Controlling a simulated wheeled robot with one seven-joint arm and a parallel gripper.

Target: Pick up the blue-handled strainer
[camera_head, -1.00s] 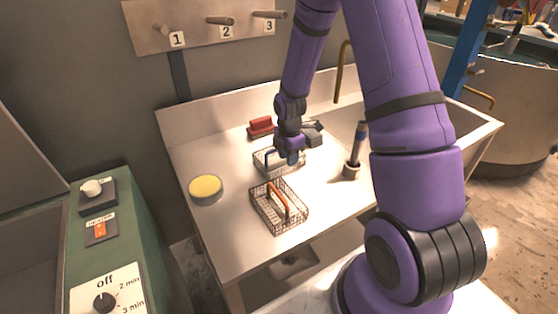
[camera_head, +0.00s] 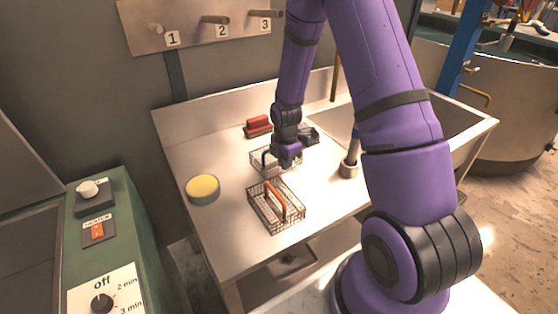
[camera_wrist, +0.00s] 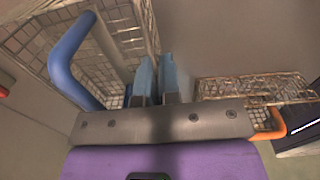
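The blue-handled strainer (camera_head: 256,164) is a wire basket on the steel counter, partly hidden by my gripper in the head view. Its blue handle (camera_wrist: 67,62) arches up at the left of the wrist view, with the wire mesh (camera_wrist: 120,30) behind it. My gripper (camera_head: 286,164) is low over the strainer, just right of the handle in the head view. In the wrist view its two pale blue fingers (camera_wrist: 160,80) stand close together with a narrow gap and nothing visible between them. The handle lies left of both fingers, not between them.
An orange-handled strainer (camera_head: 277,208) stands in front, its mesh also at the wrist view's right (camera_wrist: 255,88). A yellow-topped round dish (camera_head: 203,189) is left, a red-handled block (camera_head: 257,125) behind. A blue-handled upright tool (camera_head: 350,163) stands right, by the sink (camera_head: 440,112).

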